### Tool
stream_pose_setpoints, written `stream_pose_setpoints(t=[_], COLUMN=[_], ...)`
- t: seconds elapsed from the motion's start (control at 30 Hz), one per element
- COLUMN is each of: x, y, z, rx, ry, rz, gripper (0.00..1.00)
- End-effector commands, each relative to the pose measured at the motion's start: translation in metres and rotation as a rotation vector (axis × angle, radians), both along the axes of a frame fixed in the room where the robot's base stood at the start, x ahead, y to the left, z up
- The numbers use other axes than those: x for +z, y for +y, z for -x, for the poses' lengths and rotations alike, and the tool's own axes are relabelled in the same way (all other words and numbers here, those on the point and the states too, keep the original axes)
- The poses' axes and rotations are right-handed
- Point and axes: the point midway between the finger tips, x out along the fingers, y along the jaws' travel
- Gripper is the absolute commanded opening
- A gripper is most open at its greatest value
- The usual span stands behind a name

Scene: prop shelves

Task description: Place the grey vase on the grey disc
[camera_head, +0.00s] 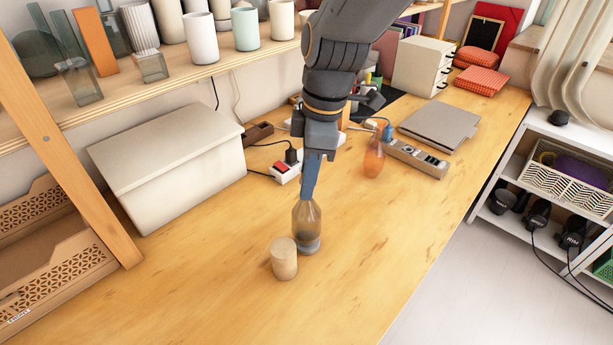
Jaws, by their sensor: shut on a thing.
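The grey vase (307,218) is a smoky, see-through bottle shape, upright, with its neck at my gripper (309,196). My gripper points down and is shut on the vase's neck; the fingertips are small here. A grey disc (309,248) shows at the foot of the vase, directly under it. I cannot tell whether the vase's bottom touches the disc or hangs just above it. Most of the disc is hidden by the vase.
A pale wooden cylinder (284,259) stands close by at front left. A white box (168,160) is at left. The table's front right is clear.

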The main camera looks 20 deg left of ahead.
Motion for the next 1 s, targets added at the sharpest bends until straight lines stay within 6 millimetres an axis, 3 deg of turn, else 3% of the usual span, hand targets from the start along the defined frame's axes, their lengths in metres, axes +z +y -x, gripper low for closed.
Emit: stream_pose_setpoints(t=[0.37, 0.4, 0.5, 0.83, 1.0], x=[-0.004, -0.004, -0.004, -0.001, 0.018], y=[0.000, 0.000, 0.000, 0.000, -0.002], z=[0.000, 0.000, 0.000, 0.000, -0.003], rx=[0.001, 0.001, 0.001, 0.000, -0.001], ry=[-0.001, 0.000, 0.000, -0.001, -0.005], rz=[0.000, 0.000, 0.000, 0.000, -0.004], gripper=[0.00, 0.26, 0.39, 0.39, 0.39])
